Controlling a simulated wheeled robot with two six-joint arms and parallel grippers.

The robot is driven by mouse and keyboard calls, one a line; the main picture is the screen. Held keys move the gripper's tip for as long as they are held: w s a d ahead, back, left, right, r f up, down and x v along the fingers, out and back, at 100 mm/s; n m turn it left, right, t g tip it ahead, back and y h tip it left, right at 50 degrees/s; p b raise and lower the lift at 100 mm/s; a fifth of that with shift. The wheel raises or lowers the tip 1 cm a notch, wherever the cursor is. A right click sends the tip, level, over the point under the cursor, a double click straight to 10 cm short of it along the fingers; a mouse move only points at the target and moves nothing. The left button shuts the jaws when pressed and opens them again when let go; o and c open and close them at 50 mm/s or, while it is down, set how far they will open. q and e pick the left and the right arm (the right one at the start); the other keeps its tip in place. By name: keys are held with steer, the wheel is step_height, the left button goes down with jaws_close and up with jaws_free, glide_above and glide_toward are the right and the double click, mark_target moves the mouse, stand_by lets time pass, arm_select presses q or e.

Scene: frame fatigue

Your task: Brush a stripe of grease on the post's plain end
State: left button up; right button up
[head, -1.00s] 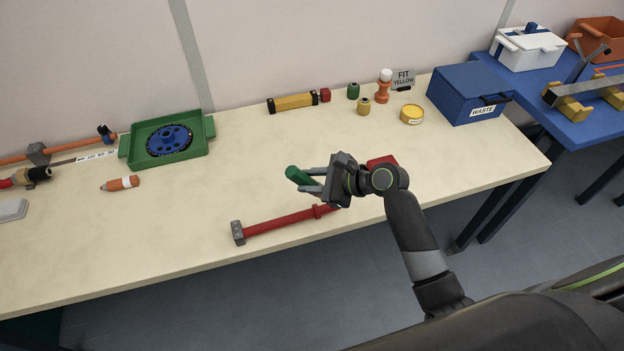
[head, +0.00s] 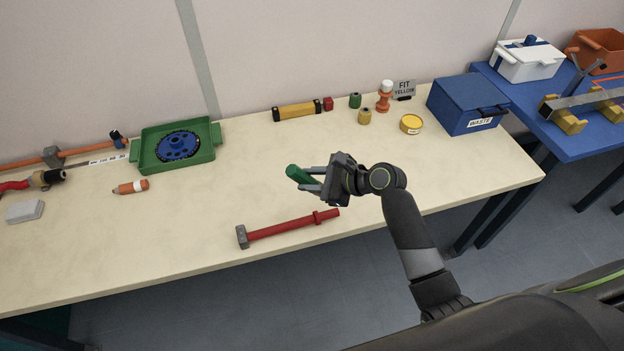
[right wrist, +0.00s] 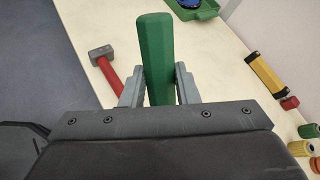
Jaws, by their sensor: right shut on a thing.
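My right gripper (head: 318,180) is shut on a green faceted bar (head: 298,174), held above the table. The bar also shows in the right wrist view (right wrist: 155,58), standing out between the two grey fingers (right wrist: 158,88). No bristles show on it. A red rod (head: 285,227) lies on the table near the front edge, with a grey block at its left end and a collar near its right end. It is apart from the gripper; I cannot tell whether it is the post. A round yellow tin (head: 411,124) stands at the back. My left gripper is out of view.
A green tray (head: 205,150) with a blue wheel stands at the left back. A blue waste box (head: 468,105) stands at the right end. An orange marker-like tube (head: 131,187) and a grey block (head: 25,211) lie at the left. The table's middle is clear.

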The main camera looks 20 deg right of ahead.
stand_by(0.5)
steer(key=shift+f, duration=0.5)
